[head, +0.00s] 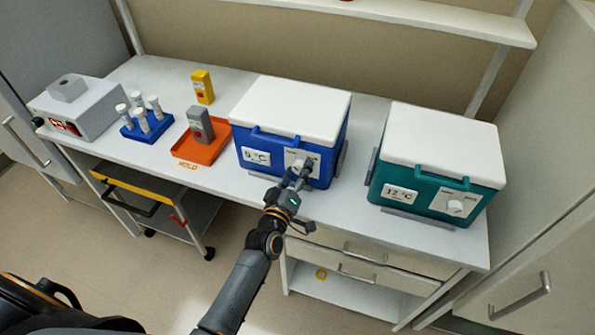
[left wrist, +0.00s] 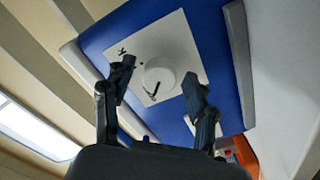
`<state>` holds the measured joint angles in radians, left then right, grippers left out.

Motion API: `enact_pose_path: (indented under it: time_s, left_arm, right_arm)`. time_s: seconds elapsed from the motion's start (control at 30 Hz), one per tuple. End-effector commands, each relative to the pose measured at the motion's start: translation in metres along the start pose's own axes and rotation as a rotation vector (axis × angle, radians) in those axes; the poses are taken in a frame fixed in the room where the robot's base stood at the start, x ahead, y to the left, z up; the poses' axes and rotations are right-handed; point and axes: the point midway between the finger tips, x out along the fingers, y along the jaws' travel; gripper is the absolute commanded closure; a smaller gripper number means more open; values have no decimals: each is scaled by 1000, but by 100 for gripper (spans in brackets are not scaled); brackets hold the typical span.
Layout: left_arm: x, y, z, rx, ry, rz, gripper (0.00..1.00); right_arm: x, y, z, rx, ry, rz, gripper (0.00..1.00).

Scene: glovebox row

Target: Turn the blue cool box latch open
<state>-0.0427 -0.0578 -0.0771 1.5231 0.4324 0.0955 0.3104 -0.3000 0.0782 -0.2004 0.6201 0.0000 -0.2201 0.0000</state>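The blue cool box (head: 275,148) with a white lid stands on the bench, its front marked 5 °C. Its white latch knob (left wrist: 158,77) sits on a square white plate (left wrist: 180,40) on the blue front. In the head view the plate (head: 292,157) is partly covered by my left gripper (head: 299,175). In the left wrist view my left gripper (left wrist: 160,72) is open, with one finger on each side of the knob and visible gaps between. I cannot tell how far the fingertips are from the plate. My right gripper is in neither view.
A teal cool box (head: 440,165) marked 12 °C stands to the right. To the left are an orange tray (head: 200,153) with a grey device, a yellow device (head: 203,86), a blue tube rack (head: 146,128) and a grey instrument (head: 80,108). A cart (head: 160,195) stands below.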

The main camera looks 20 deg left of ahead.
Motion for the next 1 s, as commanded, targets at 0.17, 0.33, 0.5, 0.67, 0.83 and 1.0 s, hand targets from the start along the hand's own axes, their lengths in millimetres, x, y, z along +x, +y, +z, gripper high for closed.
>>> enact_pose_path:
  time_s: [0.17,0.33,0.5,0.67,0.83,1.0]
  left_arm:
    - [-1,0,0,1,1,0,43]
    - [-18,0,0,1,0,-1,43]
    - [-55,-1,0,0,-1,-2,43]
    - [-88,-1,1,1,-3,-2,43]
    - [-111,0,1,1,-2,-1,43]
    - [-120,0,0,0,0,1,43]
  right_arm:
    - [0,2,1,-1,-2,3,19]
    - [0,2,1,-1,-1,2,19]
    - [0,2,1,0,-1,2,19]
    - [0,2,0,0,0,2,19]
    - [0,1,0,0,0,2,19]
    - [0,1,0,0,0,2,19]
